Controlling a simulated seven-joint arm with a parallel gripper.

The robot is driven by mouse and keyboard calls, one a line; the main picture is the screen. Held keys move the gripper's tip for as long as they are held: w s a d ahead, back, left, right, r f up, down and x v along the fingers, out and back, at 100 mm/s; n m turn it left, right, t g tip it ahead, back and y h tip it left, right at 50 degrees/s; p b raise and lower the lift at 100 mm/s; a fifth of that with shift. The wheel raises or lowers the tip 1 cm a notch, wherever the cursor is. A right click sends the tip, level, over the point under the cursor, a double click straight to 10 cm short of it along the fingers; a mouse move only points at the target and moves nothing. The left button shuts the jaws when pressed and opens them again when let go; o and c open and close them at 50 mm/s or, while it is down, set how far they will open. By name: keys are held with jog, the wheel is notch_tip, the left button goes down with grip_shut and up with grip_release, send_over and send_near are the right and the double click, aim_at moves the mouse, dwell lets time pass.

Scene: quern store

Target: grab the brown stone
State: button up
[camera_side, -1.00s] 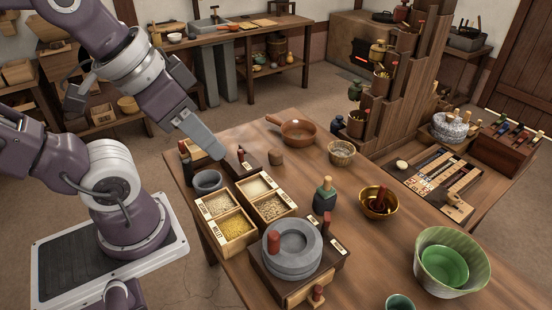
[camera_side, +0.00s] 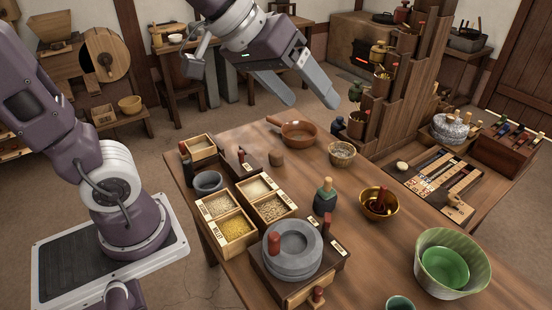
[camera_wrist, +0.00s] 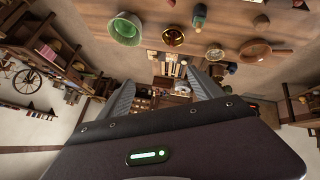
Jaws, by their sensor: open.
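The brown stone (camera_side: 276,158) looks like the small rounded brown lump on the table, just in front of the brown pan (camera_side: 298,134). In the wrist view, what appears to be the same stone (camera_wrist: 261,22) is small near the upper right. My gripper (camera_side: 312,101) is open and empty, raised high above the far side of the table. In the side view it appears above and to the right of the stone, clear of it. Its two fingers (camera_wrist: 160,87) point toward the room in the wrist view, with nothing between them.
A woven basket (camera_side: 342,153), gold bowl (camera_side: 378,203) and green bottle (camera_side: 325,195) stand to the right of the stone. A grain box (camera_side: 228,228) and quern (camera_side: 292,250) are nearer. A tall stepped wooden tower (camera_side: 407,100) rises right of my gripper.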

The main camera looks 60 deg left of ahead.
jog(key=w+a+f+n+t+y, duration=0.1)
jog(key=w+a+f+n, duration=0.2)
jog(key=w, duration=0.5)
jog(key=w+a+f+n+y, duration=0.2)
jog(key=w+a+f+n, duration=0.15)
jog(key=w, duration=0.45)
jog(key=w+a+f+n+t+y, duration=0.1)
jog(key=w+a+f+n, duration=0.2)
jog(key=w, duration=0.5)
jog(key=n+g+y, duration=0.9)
jog(key=y, duration=0.1)
send_over(277, 155)
jog(key=d, duration=0.3)
notch_tip(277, 155, down, 24)
jog(key=f, duration=0.5)
jog(key=shift+s+f, duration=0.25)
jog(key=shift+f, duration=0.15)
jog(key=x, duration=0.5)
jog(key=shift+f, duration=0.25)
grip_shut()
